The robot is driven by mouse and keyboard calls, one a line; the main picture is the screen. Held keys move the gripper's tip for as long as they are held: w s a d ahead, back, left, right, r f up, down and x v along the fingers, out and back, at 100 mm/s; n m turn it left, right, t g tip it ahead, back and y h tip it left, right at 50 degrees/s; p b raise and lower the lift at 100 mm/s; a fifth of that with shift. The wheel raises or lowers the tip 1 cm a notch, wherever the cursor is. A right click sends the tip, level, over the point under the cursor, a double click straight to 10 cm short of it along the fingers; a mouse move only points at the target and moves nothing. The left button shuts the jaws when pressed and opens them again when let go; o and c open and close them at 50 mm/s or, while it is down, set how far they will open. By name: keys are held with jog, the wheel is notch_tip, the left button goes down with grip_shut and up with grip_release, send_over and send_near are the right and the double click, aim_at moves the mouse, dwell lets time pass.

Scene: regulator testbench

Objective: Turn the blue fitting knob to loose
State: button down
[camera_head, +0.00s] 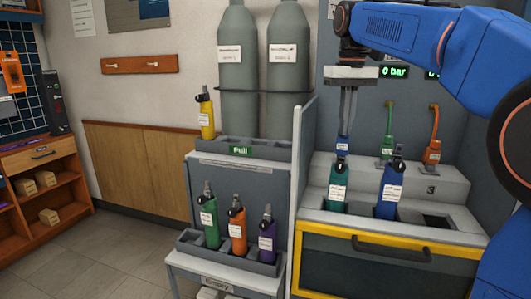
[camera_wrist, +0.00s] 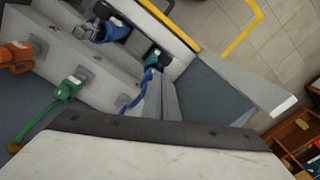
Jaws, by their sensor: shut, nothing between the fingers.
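The blue fitting (camera_head: 343,145) is on the bench's upper step, with a white label on it. It is the leftmost of three fittings. In the wrist view the blue fitting (camera_wrist: 136,97) shows just left of the fingers. My gripper (camera_head: 346,132) points down over it, its long fingers close together and empty. In the wrist view the fingertips (camera_wrist: 160,76) are beside the blue fitting; I cannot tell whether they touch it. The fingers partly hide its top, and its knob setting cannot be read.
A green fitting (camera_head: 387,148) and an orange fitting (camera_head: 432,153) stand to the right. A teal cylinder (camera_head: 337,192) and a blue cylinder (camera_head: 389,196) stand in front. A grey partition (camera_head: 300,165) rises close on the left. A display reads 0 bar.

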jog(key=shift+w+d, duration=0.1)
jog(key=shift+w, duration=0.3)
dwell(0.4)
jog(key=shift+w+d, duration=0.15)
jog(key=shift+d, duration=0.55)
dwell(0.7)
jog(key=shift+d, duration=0.1)
notch_tip(320, 180, up, 6)
jog(key=shift+s+d, duration=0.15)
jog(key=shift+s, duration=0.2)
dwell(0.7)
notch_tip(320, 180, down, 6)
jog(key=a, duration=0.2)
jog(key=shift+s, duration=0.3)
dwell(0.7)
jog(key=shift+w, duration=0.6)
dwell(1.0)
